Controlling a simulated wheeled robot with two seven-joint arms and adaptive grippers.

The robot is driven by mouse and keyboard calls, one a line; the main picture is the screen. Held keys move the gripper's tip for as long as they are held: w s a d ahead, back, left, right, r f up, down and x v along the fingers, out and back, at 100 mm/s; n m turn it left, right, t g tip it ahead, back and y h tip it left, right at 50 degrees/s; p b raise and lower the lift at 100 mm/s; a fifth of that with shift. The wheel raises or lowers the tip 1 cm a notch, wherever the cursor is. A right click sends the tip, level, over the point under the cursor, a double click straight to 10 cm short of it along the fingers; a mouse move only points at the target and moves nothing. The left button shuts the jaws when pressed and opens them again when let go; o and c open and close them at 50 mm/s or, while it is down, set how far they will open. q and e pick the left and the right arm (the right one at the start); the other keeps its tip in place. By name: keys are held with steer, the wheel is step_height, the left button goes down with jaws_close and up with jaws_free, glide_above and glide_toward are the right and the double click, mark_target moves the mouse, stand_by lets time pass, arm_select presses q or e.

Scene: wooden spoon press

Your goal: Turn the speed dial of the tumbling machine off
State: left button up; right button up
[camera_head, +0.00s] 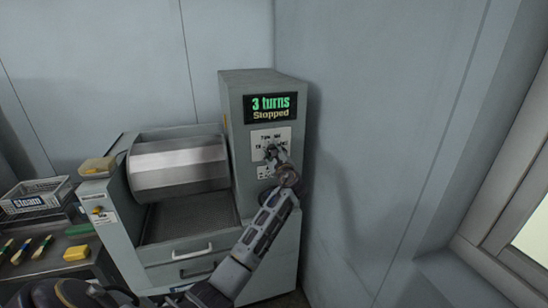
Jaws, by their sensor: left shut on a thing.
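The tumbling machine (230,104) has a grey upright cabinet on its right side. A dark screen (270,108) on it reads "3 turns" and "Stopped". Below the screen is a white dial panel (258,137) with small labels. My left gripper (272,152) is at this panel, shut on the speed dial. The dial is mostly hidden behind the fingers, so its pointer cannot be read. My left arm reaches up to it from the bottom middle. My right gripper is not in view.
At the left are a basket labelled "steam" (36,203), several spoons and a yellow block (76,253). A wall stands close on the right.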

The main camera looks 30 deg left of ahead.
arm_select(q)
steer(key=shift+f+n+b, duration=0.1)
steer(key=shift+n+b, duration=0.2)
steer(key=shift+n, duration=0.2)
steer(key=o, duration=1)
steer(key=shift+v, duration=6)
steer(key=shift+n, duration=0.4)
